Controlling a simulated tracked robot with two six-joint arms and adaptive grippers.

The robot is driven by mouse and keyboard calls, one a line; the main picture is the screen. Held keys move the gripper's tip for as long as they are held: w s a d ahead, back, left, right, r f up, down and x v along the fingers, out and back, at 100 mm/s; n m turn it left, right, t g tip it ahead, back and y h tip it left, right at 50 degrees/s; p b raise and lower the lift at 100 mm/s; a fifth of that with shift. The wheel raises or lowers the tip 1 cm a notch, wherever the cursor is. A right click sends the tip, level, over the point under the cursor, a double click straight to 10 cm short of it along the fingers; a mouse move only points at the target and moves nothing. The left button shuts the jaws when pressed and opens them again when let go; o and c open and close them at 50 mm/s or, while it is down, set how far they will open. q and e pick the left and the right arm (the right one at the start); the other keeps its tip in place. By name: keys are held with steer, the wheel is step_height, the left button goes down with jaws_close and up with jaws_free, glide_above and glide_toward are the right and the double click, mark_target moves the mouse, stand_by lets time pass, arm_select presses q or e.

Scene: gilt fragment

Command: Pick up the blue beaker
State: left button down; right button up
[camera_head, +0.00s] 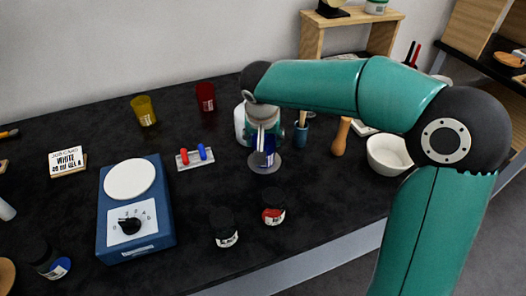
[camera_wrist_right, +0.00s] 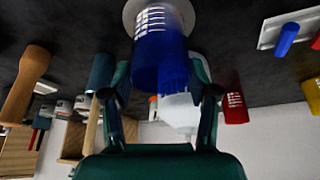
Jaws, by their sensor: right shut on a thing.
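The blue beaker (camera_head: 264,158) has white markings. In the head view it is partly hidden by my right gripper (camera_head: 263,140), which reaches down over it from above. In the right wrist view the blue beaker (camera_wrist_right: 160,60) sits between the two dark green fingers of my right gripper (camera_wrist_right: 163,92), which is shut on it. A grey round disc (camera_head: 265,168) lies under the beaker; I cannot tell if the beaker touches it. My left gripper is not in view.
A yellow beaker (camera_head: 144,111) and a red beaker (camera_head: 205,97) stand at the back. A blue scale-like device (camera_head: 110,244) is at left. Two dark jars (camera_head: 224,228) (camera_head: 273,208) stand in front. A white bowl (camera_head: 390,155) and wooden pestle (camera_head: 341,137) are at right.

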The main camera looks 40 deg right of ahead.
steer(key=shift+c, duration=1.3)
steer(key=shift+r, duration=0.2)
steer(key=w+a+r, duration=0.1)
steer(key=w+a, duration=0.1)
steer(key=a, duration=0.6)
steer(key=w+a+r+b, duration=0.1)
steer(key=w+a+r, duration=0.1)
steer(key=a, duration=0.7)
steer(key=shift+w+a, duration=0.15)
steer(key=shift+a, duration=0.05)
steer(key=shift+r, duration=0.1)
stand_by(0.7)
